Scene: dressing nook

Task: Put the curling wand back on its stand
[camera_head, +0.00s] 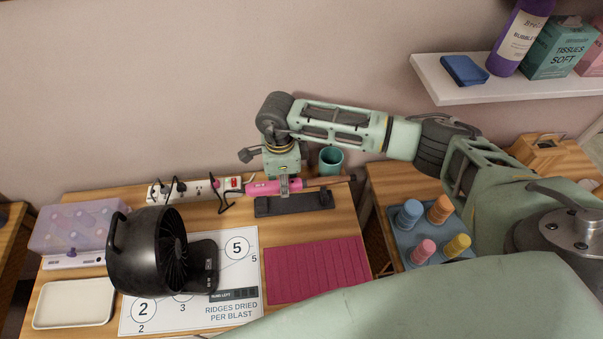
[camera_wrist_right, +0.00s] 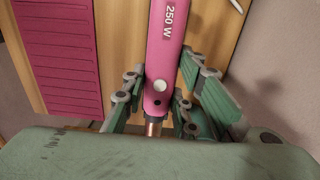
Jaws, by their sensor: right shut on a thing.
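The curling wand (camera_head: 262,187) has a pink handle, with its barrel pointing right. My right gripper (camera_head: 287,186) is shut on its handle. In the right wrist view the pink handle, marked "250 W" (camera_wrist_right: 165,60), lies between the fingers (camera_wrist_right: 165,95), with a coppery piece at its lower end. The dark stand (camera_head: 272,207) lies flat on the table just in front of the wand, with a raised part at its right. The wand appears roughly level lengthwise along the stand; I cannot tell whether they touch. My left gripper is not in view.
A power strip (camera_head: 205,188) with cords lies behind left. A teal cup (camera_head: 331,160) stands behind the wand. A ridged magenta mat (camera_head: 315,268) lies in front. A black fan (camera_head: 145,250) stands on a printed sheet (camera_head: 245,270). Coloured pegs on a blue tray (camera_head: 397,240) are at right.

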